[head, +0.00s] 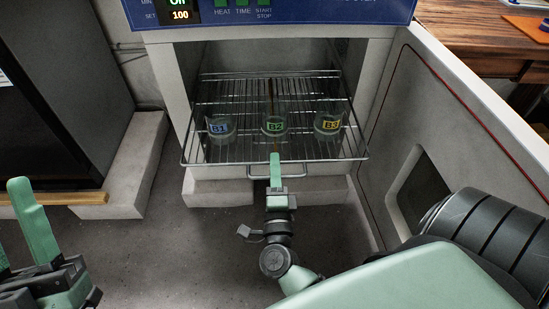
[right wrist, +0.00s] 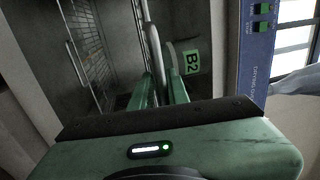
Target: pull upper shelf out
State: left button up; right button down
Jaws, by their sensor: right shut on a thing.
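The wire shelf (head: 345,157) sticks out of the front of the oven and is level. Its front handle (head: 298,175) is a metal bar below the front edge. My right gripper (head: 275,164) is shut on the middle of this handle. In the right wrist view, the bar (right wrist: 153,45) runs between the two green fingers of the right gripper (right wrist: 160,90). Glass beakers B1 (head: 220,127), B2 (head: 273,127) and B3 (head: 328,125) stand upright in a row on the shelf. My left gripper (head: 20,240) is open and empty at the lower left.
The oven door (head: 455,140) stands open on the right, close to my right arm. The blue control panel (head: 275,8) is above the chamber. A dark cabinet (head: 65,90) stands at the left. The grey floor (head: 170,240) before the oven is clear.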

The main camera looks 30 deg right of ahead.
jog(key=shift+r, duration=0.4)
jog(key=c, duration=1.5)
grip_release()
pick_arm(q)
jog(key=shift+s, duration=0.1)
pick_arm(e)
jog(key=shift+f, duration=0.15)
jog(key=shift+s+a, duration=0.1)
pick_arm(q)
jog(key=w+f+g+y+p, duration=0.1)
jog(key=w+f+g, duration=0.1)
jog(key=w+f, duration=0.1)
jog(key=shift+d, duration=0.1)
pick_arm(e)
jog(key=v, duration=0.7)
jog(key=shift+s+a, duration=0.15)
jog(key=shift+s, duration=0.1)
pick_arm(q)
jog(key=shift+r, duration=0.1)
pick_arm(e)
jog(key=shift+f, duration=0.1)
